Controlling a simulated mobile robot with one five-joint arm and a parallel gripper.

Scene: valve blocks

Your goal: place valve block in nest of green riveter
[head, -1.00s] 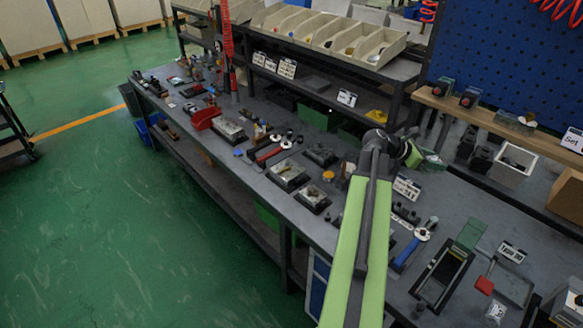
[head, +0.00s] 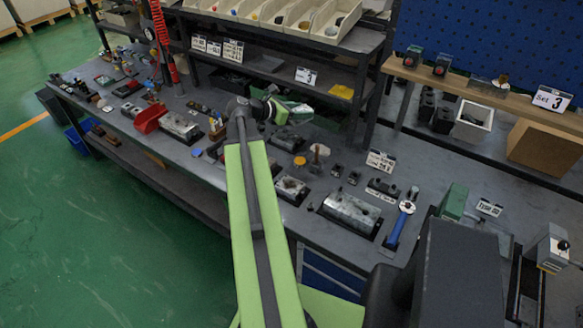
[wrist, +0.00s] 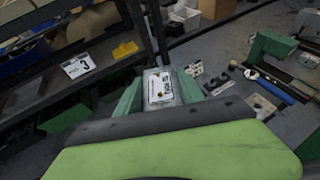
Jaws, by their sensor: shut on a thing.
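My gripper (wrist: 158,90) is shut on a valve block (wrist: 158,82), a pale grey block with a white label on top, held between two green fingers.
A silver block fixture (head: 350,213) and a blue-handled tool (head: 400,225) lie between my gripper and the green part. A grey box (head: 548,248) with a dark knob stands at the right. Shelves with bins (head: 290,18) rise behind the bench.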

